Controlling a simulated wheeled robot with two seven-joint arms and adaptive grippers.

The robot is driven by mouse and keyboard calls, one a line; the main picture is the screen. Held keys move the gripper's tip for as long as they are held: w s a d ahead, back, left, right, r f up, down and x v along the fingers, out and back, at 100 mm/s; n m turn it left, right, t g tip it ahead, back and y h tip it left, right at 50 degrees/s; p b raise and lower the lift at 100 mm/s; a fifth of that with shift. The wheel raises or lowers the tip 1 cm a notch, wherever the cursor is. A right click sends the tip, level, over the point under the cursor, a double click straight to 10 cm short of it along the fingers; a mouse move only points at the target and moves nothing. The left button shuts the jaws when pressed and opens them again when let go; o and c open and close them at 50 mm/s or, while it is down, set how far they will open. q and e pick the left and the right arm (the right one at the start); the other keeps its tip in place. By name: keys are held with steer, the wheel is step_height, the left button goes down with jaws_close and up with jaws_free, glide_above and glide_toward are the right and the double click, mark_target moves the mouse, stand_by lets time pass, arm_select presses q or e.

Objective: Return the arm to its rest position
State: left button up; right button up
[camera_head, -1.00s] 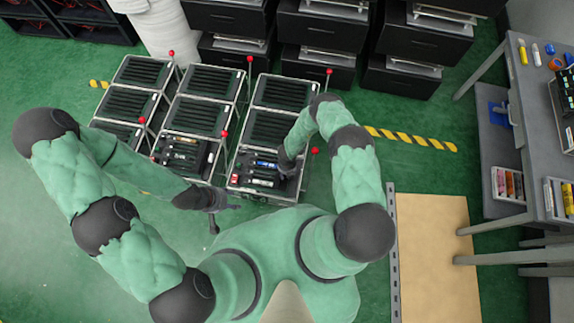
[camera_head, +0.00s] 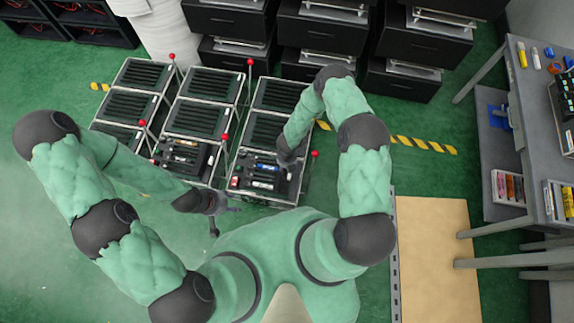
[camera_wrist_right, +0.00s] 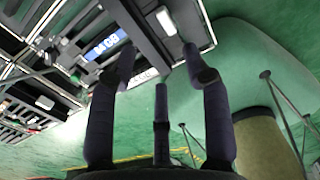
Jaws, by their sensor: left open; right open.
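My right arm (camera_head: 365,185) reaches forward and bends down over the front right lever fixture (camera_head: 262,190). Its gripper is mostly hidden under the wrist in the head view. My left gripper (camera_head: 225,210) is open and empty, in front of the fixtures. Red-knobbed levers stand beside the fixtures, one at the right (camera_head: 315,153) and one at front middle (camera_head: 225,137).
Black drawer cabinets (camera_head: 325,30) stand behind the fixtures. A grey table (camera_head: 540,130) with small items is on the right. A tan board (camera_head: 437,260) lies on the green floor at right. Open floor lies at the left front.

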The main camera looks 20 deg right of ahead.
steer(key=shift+s+r, duration=0.1)
steer(key=shift+r, duration=0.3)
stand_by(0.3)
